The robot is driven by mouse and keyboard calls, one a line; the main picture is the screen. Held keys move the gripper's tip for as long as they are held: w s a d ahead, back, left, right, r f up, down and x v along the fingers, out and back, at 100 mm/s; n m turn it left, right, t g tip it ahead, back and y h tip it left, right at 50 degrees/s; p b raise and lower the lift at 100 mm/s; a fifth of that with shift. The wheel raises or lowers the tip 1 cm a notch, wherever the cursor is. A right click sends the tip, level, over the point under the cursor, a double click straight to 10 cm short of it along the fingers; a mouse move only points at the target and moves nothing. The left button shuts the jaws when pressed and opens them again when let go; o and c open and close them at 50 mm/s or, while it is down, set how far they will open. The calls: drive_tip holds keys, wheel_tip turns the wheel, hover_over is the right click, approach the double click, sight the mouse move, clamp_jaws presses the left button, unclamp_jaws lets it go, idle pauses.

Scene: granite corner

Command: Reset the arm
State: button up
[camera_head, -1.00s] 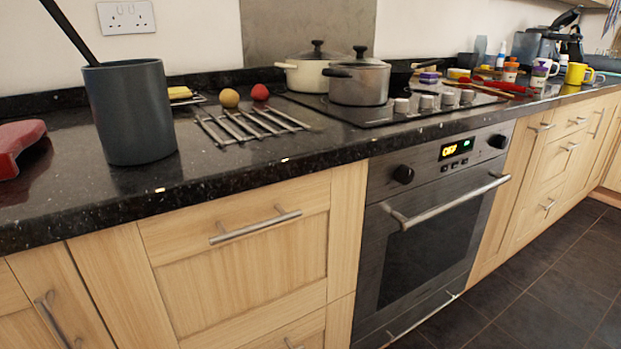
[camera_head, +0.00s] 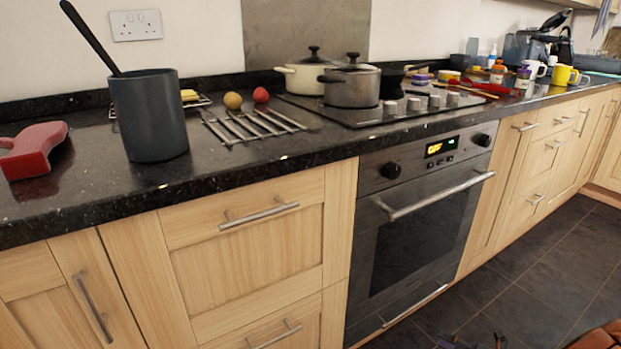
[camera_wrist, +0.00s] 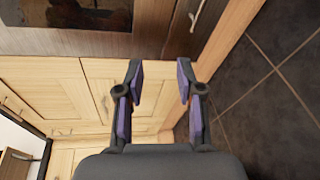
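My gripper (camera_wrist: 160,84) shows in the wrist view with its two dark, purple-padded fingers spread apart. Nothing is between them. Beyond them are light wooden cupboard fronts (camera_wrist: 50,85) and the dark tiled floor (camera_wrist: 275,90). In the head view, small dark tips that look like my gripper (camera_head: 474,342) just enter at the bottom edge, low over the floor and away from the counter. Most of my arm is out of that view.
The black granite counter (camera_head: 85,200) holds a grey utensil pot (camera_head: 150,115), a red object (camera_head: 35,150), a metal rack (camera_head: 250,126), pots (camera_head: 352,86) on the hob, and mugs (camera_head: 563,75) farther right. The oven (camera_head: 415,225) is closed.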

drive_tip(key=w+a+r+n+g+y+p, duration=0.1)
drive_tip(key=a+r+n+g+y+p, duration=0.15)
drive_tip(key=a+r+n, duration=0.55)
drive_tip(key=a+r+n+g+y+p, duration=0.2)
drive_tip(key=a+r+n+g+p, duration=0.3)
drive_tip(key=r, duration=0.7)
drive_tip(key=s+a+r+n+g+h+p, duration=0.1)
drive_tip(key=s+a+r+n+g+p, duration=0.35)
drive_tip(key=a+r, duration=0.45)
drive_tip(key=s+a+r+n+g+h+p, duration=0.1)
drive_tip(key=s+a+r+n+p, duration=0.45)
drive_tip(key=r, duration=0.45)
drive_tip(key=s+a+r+n+g+h+p, duration=0.35)
drive_tip(key=s+r+n+h+p, duration=0.35)
drive_tip(key=s+r+n, duration=0.6)
drive_tip(key=s+d+r+n+t+h+p, duration=0.1)
drive_tip(key=s+d+r+n+h+p, duration=0.1)
drive_tip(key=s+d+r+n+p, duration=0.1)
drive_tip(key=s+d+r+n+t+h+p, duration=0.1)
drive_tip(key=s+d+r+n+h+p, duration=0.2)
drive_tip(key=s+r+n+p, duration=0.2)
drive_tip(key=shift+s+r+p, duration=1.15)
drive_tip(key=shift+r+p, duration=0.25)
drive_tip(key=shift+r, duration=0.95)
